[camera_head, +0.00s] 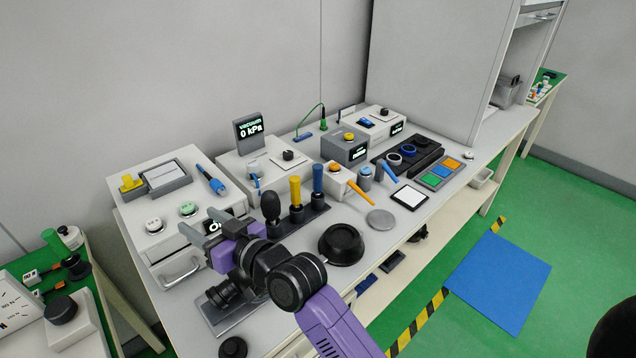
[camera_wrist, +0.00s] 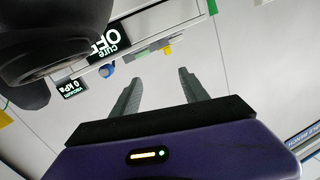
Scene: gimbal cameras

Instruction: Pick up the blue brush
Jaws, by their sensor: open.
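In the head view, a blue upright handle (camera_head: 318,181), which looks like the blue brush, stands in a dark rack (camera_head: 304,214) at the right of a yellow one (camera_head: 295,190) and a black bulb-topped one (camera_head: 271,206). Its lower end is hidden in the rack. My gripper (camera_head: 195,220) is open and empty, left of the rack, with its fingers pointing left towards the front of a white box. In the wrist view, my gripper (camera_wrist: 160,78) shows two separated grey fingers with nothing between them. I cannot make out the brush there.
A white box (camera_head: 159,219) with a drawer handle and a blue tool (camera_head: 211,180) on top stands at the left. A black round bowl-like thing (camera_head: 341,243) is right of my arm. Other devices fill the table's back. Some bare tabletop shows right of the rack.

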